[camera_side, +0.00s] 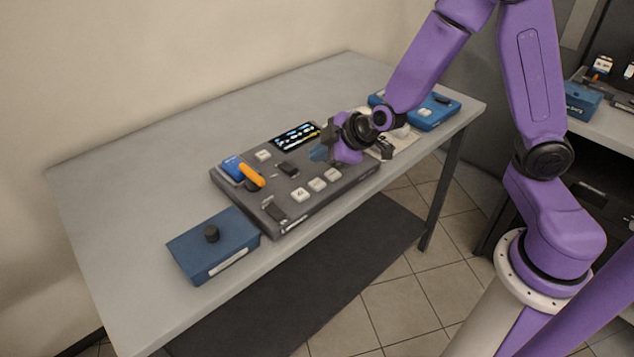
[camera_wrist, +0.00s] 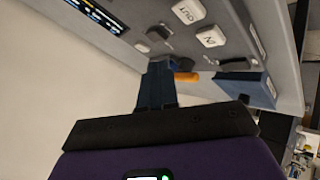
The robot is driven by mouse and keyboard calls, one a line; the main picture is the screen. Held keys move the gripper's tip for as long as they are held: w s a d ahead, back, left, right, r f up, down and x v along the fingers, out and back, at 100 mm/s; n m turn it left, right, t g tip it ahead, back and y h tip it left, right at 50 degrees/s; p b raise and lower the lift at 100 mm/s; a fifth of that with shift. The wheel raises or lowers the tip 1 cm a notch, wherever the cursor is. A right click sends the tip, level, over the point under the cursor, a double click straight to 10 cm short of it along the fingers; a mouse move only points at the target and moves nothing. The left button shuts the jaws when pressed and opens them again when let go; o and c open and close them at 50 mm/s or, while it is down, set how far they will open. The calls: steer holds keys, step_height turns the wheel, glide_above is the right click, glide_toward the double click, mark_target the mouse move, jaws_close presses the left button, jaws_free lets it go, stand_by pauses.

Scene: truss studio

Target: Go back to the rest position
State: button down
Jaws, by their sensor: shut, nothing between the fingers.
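My purple arm reaches in from the right in the side view. My gripper (camera_side: 320,153) is above the right part of the dark grey control panel (camera_side: 240,204), pointing left. Its blue fingers are together and empty. They also show in the wrist view (camera_wrist: 157,88), where they look closed over the panel side. The panel carries a lit display (camera_side: 296,136), several white keys (camera_side: 300,194), a blue block with an orange lever (camera_side: 251,176) and black switches (camera_side: 288,169). I cannot tell whether the fingertips touch the panel.
A blue box with a black knob (camera_side: 213,250) sits at the table's front left. Another blue box (camera_side: 432,111) and a pale sheet (camera_side: 402,142) lie at the right end, near my wrist. The grey table (camera_side: 140,165) is clear at the back left. A shelf (camera_side: 609,125) stands far right.

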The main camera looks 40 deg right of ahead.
steer(key=s+a+r+n+g+y, duration=0.1)
steer(key=s+a+r+g, duration=0.15)
steer(key=s, duration=0.45)
steer(key=s+a+r+g+y, duration=0.1)
steer(key=s+a+g+y, duration=0.2)
steer(key=s, duration=0.4)
steer(key=s+d+r+g+h, duration=0.1)
steer(key=s+d, duration=0.3)
steer(key=s, duration=0.4)
steer(key=s+d+r+g+h, duration=0.2)
steer(key=s+d+h, duration=0.2)
steer(key=s, duration=0.3)
steer(key=shift+s+d+r+h, duration=0.25)
steer(key=shift+s+r+h, duration=0.05)
steer(key=shift+s, duration=0.1)
